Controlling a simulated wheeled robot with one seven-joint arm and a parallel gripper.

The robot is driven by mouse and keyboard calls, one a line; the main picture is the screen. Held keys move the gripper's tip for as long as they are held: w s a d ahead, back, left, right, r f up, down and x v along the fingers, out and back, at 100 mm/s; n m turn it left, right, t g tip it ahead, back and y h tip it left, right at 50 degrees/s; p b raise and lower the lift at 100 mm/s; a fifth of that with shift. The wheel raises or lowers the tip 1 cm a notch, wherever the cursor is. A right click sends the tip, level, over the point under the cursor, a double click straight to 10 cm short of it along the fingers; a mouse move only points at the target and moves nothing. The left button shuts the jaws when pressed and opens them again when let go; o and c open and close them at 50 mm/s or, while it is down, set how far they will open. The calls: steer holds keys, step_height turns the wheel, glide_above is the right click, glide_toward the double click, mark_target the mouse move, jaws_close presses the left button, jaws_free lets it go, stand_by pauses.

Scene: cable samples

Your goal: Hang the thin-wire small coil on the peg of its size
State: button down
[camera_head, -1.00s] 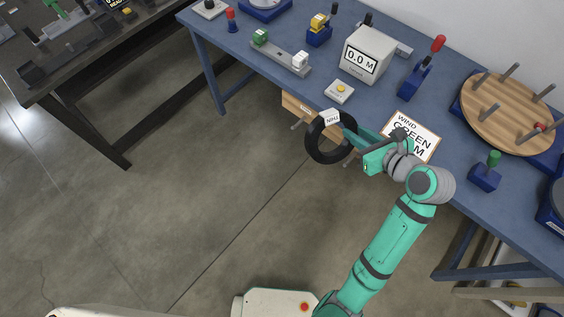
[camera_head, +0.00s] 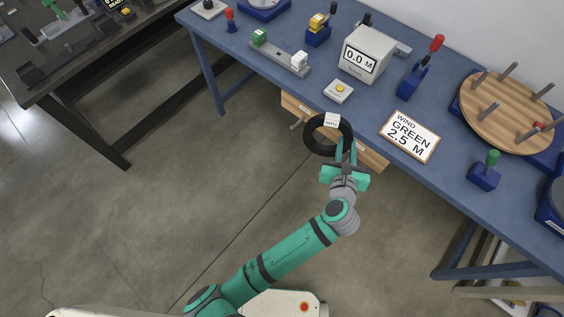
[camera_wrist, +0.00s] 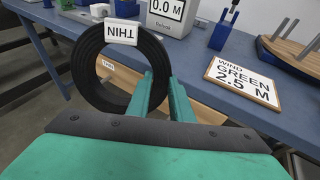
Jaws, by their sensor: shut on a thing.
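The black thin-wire coil (camera_head: 309,136) with a white tag on top hangs upright in my gripper (camera_head: 346,148), in front of the blue table's front edge. In the wrist view the coil (camera_wrist: 84,72) fills the left side and its tag reads THIN upside down. My gripper (camera_wrist: 160,92) is shut on the coil's lower right rim. A wooden panel (camera_head: 371,157) is fixed below the table edge behind the coil. A small label on the panel (camera_wrist: 108,66) shows through the ring.
On the blue table stand a white 0.0 M display (camera_head: 365,57), a yellow-button box (camera_head: 339,91), a WIND GREEN 2.5 M sign (camera_head: 408,136) and a round wooden board with pegs (camera_head: 508,105). A dark bench (camera_head: 62,78) stands left. The floor between is clear.

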steer(key=shift+a+f+m+h, duration=0.25)
steer(key=shift+f+m+h, duration=0.05)
steer(key=shift+f, duration=0.2)
steer(key=w+a+f+m+h, duration=0.1)
steer(key=a+f+m+h, duration=0.55)
steer(key=a+f, duration=1.1)
steer(key=w+d+n, duration=0.1)
steer(key=w+d, duration=0.2)
steer(key=w, duration=0.3)
steer(key=w+d+f+h, duration=0.1)
steer(key=w+d, duration=0.3)
steer(key=w, duration=0.1)
steer(key=shift+w+f+n, duration=0.2)
steer(key=shift+w+n, duration=0.15)
stand_by(0.5)
stand_by(0.5)
steer(key=c, duration=1.5)
jaws_free()
